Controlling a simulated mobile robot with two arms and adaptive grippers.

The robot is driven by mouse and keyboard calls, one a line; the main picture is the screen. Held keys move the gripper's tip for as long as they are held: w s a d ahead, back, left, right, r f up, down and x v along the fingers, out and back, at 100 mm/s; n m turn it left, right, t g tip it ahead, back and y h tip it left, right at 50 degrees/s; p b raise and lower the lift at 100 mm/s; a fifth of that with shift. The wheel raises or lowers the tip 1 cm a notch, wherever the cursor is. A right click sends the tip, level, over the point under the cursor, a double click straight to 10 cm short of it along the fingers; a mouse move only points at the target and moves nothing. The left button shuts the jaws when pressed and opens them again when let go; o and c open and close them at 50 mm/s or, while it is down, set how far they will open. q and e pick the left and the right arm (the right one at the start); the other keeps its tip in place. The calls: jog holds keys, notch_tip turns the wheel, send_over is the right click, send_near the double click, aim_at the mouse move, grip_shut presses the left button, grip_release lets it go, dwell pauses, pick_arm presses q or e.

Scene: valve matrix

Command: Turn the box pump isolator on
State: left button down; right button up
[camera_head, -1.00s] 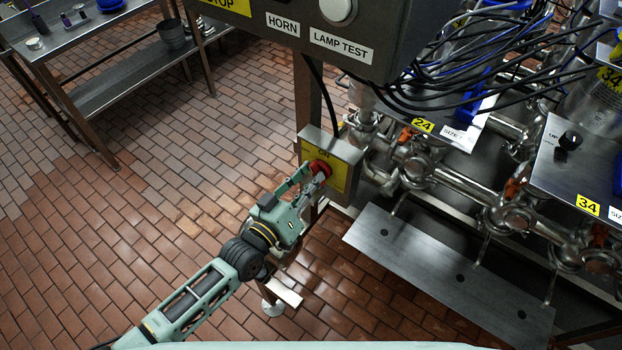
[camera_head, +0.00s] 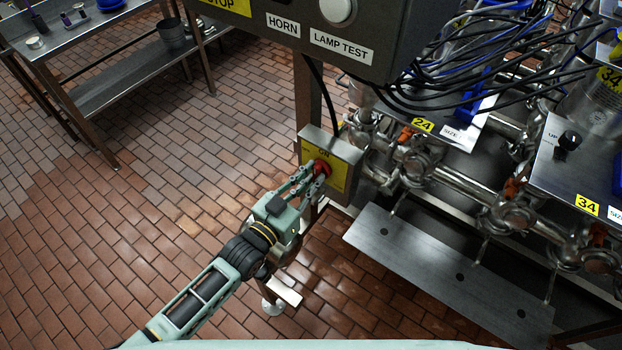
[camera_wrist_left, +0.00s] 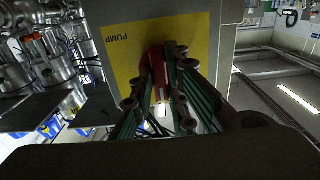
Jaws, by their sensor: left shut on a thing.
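The pump isolator box (camera_head: 346,157) is a grey box with a yellow face plate, mounted on a post below the control panel. Its red rotary handle (camera_head: 322,168) sits on the plate, and the lettering above it seems to read "ON". My left gripper (camera_head: 313,178) is shut on the red handle. In the left wrist view the red handle (camera_wrist_left: 158,72) stands between the green fingers (camera_wrist_left: 160,100), beside the word "PUMP" on the yellow plate (camera_wrist_left: 130,55). The fingers hide part of the handle. My right gripper is not in view.
A grey control panel (camera_head: 385,30) with HORN and LAMP TEST labels overhangs the box. Pipes and valves (camera_head: 470,180) and a metal shelf plate (camera_head: 450,275) lie to the right. A steel table (camera_head: 110,85) stands at back left. The tiled floor on the left is clear.

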pick_arm(q)
jog(key=shift+f, duration=0.1)
jog(key=c, duration=1.7)
grip_release()
jog(key=v, duration=1.2)
